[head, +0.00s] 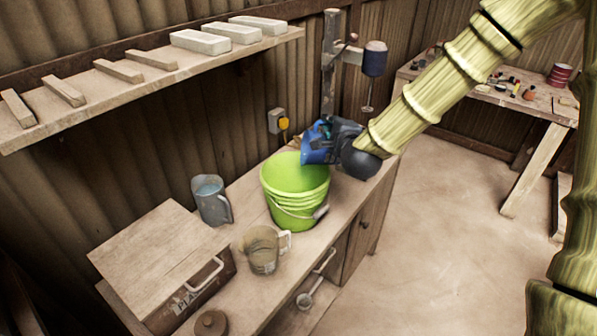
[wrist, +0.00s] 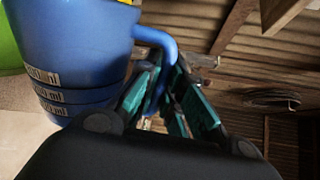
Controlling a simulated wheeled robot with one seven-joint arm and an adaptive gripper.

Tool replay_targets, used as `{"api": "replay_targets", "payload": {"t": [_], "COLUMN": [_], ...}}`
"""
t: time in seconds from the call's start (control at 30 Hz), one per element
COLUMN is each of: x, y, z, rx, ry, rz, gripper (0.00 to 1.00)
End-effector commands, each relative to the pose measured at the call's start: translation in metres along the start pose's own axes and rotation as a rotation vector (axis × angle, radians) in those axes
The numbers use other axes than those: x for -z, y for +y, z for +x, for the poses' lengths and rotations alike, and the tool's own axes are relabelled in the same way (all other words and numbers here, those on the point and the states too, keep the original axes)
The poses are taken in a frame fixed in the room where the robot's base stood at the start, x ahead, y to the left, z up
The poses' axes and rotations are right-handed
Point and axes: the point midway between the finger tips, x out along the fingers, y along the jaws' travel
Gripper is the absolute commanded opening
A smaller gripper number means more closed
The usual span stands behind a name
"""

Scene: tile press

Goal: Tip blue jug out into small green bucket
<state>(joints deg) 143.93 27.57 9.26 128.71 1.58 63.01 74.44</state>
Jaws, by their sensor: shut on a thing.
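The blue jug (head: 319,143) is held by my gripper (head: 347,133) above the right rim of the green bucket (head: 292,197). In the head view the jug is tilted, with its mouth toward the bucket. In the wrist view the blue jug (wrist: 75,45) fills the upper left, with volume markings on its side. There the fingers of my gripper (wrist: 172,95) are shut on its handle. The green bucket stands upright on the bench; a sliver of it shows at the left edge of the wrist view. I cannot see what is in the jug or at the bucket's bottom.
A grey-blue jug (head: 211,203) and a clear jug (head: 263,252) stand left and in front of the bucket on the bench (head: 237,232). A wooden box (head: 160,255) is at the left. A drill press (head: 373,60) stands behind; a shelf (head: 150,80) hangs above left.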

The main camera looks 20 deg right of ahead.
Motion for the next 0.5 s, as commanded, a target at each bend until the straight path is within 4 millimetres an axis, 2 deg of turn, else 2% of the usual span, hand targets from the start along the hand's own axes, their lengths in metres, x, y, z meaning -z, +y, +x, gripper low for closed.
{"api": "replay_targets", "payload": {"t": [0.3, 0.5], "x": [0.028, 0.034], "y": [0.004, 0.004], "z": [0.001, 0.001], "rx": [0.002, 0.001], "ry": [-0.019, -0.03], "rz": [0.113, 0.165], "gripper": [0.0, 0.0]}}
